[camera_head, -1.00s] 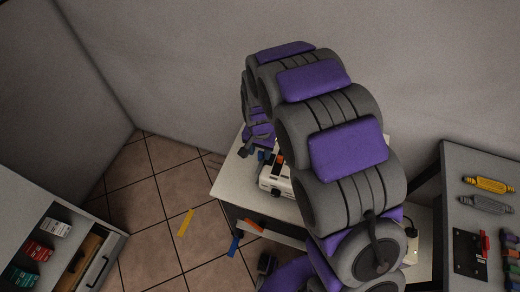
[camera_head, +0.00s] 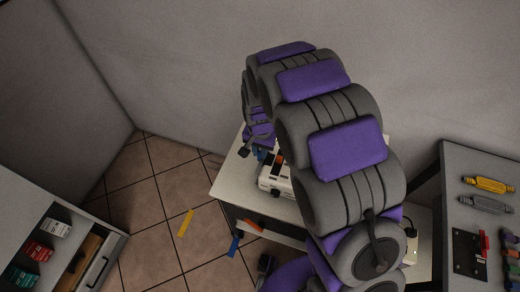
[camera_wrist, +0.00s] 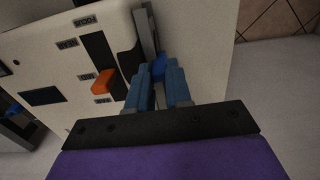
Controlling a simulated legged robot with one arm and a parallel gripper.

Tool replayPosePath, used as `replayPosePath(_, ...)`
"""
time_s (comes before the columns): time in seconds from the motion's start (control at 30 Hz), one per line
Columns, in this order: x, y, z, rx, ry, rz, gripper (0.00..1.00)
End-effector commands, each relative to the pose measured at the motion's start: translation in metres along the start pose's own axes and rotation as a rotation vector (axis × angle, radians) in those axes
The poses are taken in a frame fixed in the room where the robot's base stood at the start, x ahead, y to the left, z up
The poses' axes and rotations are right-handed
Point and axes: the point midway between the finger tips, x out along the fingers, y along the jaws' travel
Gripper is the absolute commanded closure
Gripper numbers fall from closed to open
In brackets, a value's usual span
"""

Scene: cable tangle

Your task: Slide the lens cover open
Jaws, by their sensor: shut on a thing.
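A white device, seemingly a projector (camera_wrist: 58,55), fills the left of the wrist view, with printed labels, an orange slider knob (camera_wrist: 104,81) in a dark slot and a dark panel. A grey strip (camera_wrist: 145,30) runs along its right edge, with a small blue tab (camera_wrist: 158,68) by it, which looks like the lens cover's tab. My gripper (camera_wrist: 159,84) has its two blue-grey fingers around this tab and is shut on it. In the head view the projector (camera_head: 271,184) sits on a white table, partly hidden by my arm. How far the cover is open cannot be told.
The white table (camera_head: 233,182) has bare room left of the projector. Orange (camera_head: 254,226) and blue (camera_head: 234,246) pieces show at its lower shelf. A yellow strip (camera_head: 186,222) lies on the tiled floor. Grey cabinets with small items stand at left and right.

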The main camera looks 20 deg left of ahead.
Motion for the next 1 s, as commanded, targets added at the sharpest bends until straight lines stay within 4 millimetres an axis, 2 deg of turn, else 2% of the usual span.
replayPosePath(0.4,-0.003,-0.003,-0.07,0.002,0.005,-0.004,1.0)
replayPosePath(0.5,-0.002,-0.002,-0.082,0.001,0.005,-0.003,1.0)
replayPosePath(0.7,-0.002,-0.002,-0.093,-0.001,0.007,-0.005,1.0)
replayPosePath(0.97,-0.002,-0.003,-0.095,0.0,0.01,-0.006,1.0)
replayPosePath(1.0,-0.003,-0.003,-0.096,0.0,0.01,-0.007,0.78)
